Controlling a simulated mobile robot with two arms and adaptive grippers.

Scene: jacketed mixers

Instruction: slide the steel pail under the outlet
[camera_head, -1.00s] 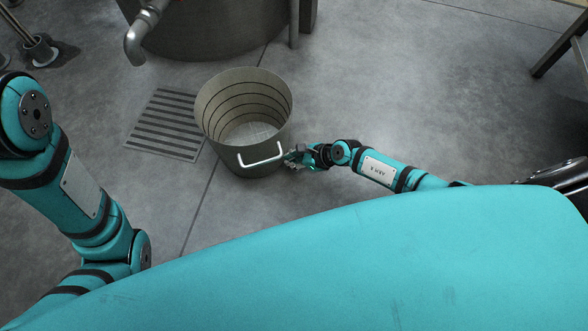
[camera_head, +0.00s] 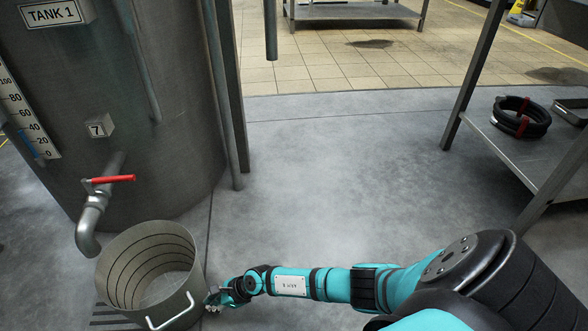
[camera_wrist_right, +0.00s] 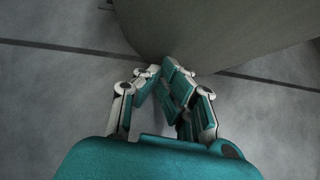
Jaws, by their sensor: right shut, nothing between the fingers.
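The steel pail (camera_head: 178,308) stands upright on the floor, open top up, with a white handle on its near side. Its inside looks empty. The outlet (camera_head: 88,235) is a bent pipe below a red-handled valve on the tank. Its down-turned end shows at the pail's back left rim; I cannot tell whether it is over the opening. My right gripper (camera_head: 214,298) is shut and empty, low at the pail's right side. In the right wrist view its fingertips (camera_wrist_right: 164,70) are at the pail wall (camera_wrist_right: 215,30), seemingly touching. My left gripper is out of view.
The tank (camera_head: 100,90) stands behind the pail, with a leg (camera_head: 222,110) at its right. A floor grate (camera_head: 105,316) is partly hidden by the pail. A steel table (camera_head: 530,150) holding a coiled hose (camera_head: 520,118) is at right. The middle floor is clear.

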